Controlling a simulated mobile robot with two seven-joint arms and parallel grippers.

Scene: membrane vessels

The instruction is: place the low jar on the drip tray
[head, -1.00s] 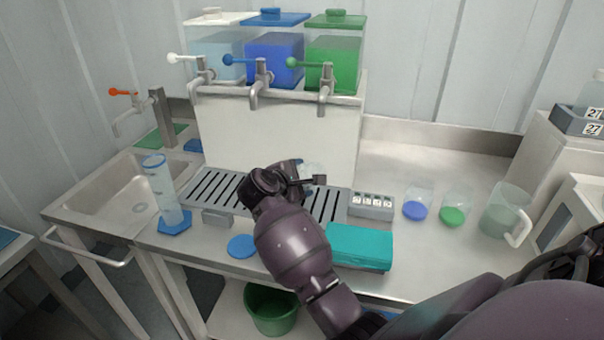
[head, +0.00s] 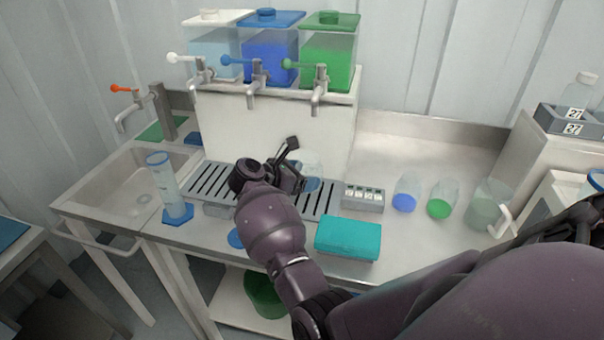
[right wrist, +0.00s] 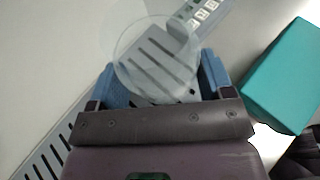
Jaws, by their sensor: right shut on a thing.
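The low jar is a clear, round glass vessel (head: 313,172), partly hidden by my right gripper (head: 300,178) in the head view. In the right wrist view the jar (right wrist: 153,50) sits between the blue fingers of my right gripper (right wrist: 158,85), which is shut on it. The drip tray (head: 328,205) is a grey slotted grille in front of the dispenser stand. The jar is over the tray's right part; its slots show through the glass in the right wrist view. I cannot tell whether the jar's base touches the tray (right wrist: 42,163). My left gripper is not in view.
Dispenser taps (head: 318,98) hang above the tray's back. A grey numbered block (head: 363,197) and a teal box (head: 348,238) stand right of the tray. Beakers with blue (head: 405,200) and green (head: 440,206) contents stand farther right. A tall cylinder (head: 168,185) stands left.

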